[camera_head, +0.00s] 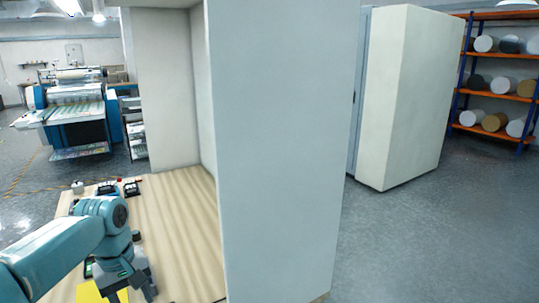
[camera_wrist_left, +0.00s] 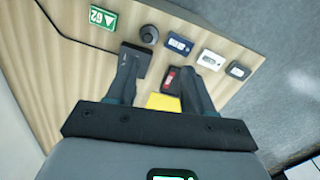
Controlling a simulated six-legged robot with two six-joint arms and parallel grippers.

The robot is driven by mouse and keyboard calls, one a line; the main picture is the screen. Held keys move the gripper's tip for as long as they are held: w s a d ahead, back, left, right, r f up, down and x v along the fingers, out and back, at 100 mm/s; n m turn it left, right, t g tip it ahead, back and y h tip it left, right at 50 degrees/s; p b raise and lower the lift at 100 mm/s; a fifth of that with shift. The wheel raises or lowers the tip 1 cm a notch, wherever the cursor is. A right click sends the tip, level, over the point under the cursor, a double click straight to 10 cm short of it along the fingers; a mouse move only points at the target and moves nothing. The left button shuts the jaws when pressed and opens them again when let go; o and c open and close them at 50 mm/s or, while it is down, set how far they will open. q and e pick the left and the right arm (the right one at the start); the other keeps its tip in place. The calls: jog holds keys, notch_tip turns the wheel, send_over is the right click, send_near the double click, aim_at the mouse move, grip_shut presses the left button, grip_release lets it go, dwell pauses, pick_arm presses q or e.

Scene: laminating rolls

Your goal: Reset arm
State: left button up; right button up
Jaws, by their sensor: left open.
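My left gripper (camera_head: 140,290) hangs over the wooden table (camera_head: 185,225) at the lower left of the head view. In the left wrist view my left gripper (camera_wrist_left: 158,68) has its two dark fingers spread apart, with no object seen held between them. A yellow item (camera_wrist_left: 163,102) lies on the table below, partly hidden by the gripper; part of it also shows in the head view (camera_head: 88,293). A red and black item (camera_wrist_left: 178,77) is close to the right finger and partly covered. My right gripper is not in view.
Small devices lie on the table: a green sign (camera_wrist_left: 103,17), a dark round knob (camera_wrist_left: 149,35), a blue box (camera_wrist_left: 179,46) and a white-topped box (camera_wrist_left: 211,60). A tall white panel (camera_head: 280,140) borders the table's right side. Open floor (camera_head: 430,240) lies beyond it.

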pick_arm(q)
jog(key=s+d+f+m+h, duration=0.15)
jog(key=d+f, duration=0.25)
jog(key=f, duration=0.5)
jog(key=s+d+f+m, duration=0.1)
jog(key=s+d+f, duration=0.15)
jog(key=f, duration=0.55)
jog(key=s+d+f+m+h, duration=0.15)
jog(key=d+f, duration=0.25)
jog(key=f, duration=0.5)
jog(key=s+d+f+m, duration=0.1)
jog(key=s+d+f, duration=0.3)
jog(key=s, duration=0.5)
jog(key=s+d+f+m, duration=0.1)
jog(key=s+d+f, duration=0.1)
jog(key=s+f, duration=0.55)
notch_tip(320, 180, down, 8)
jog(key=s+b, duration=0.1)
jog(key=b, duration=0.9)
jog(key=shift+s+f+h, duration=0.15)
jog(key=shift+s+h, duration=0.15)
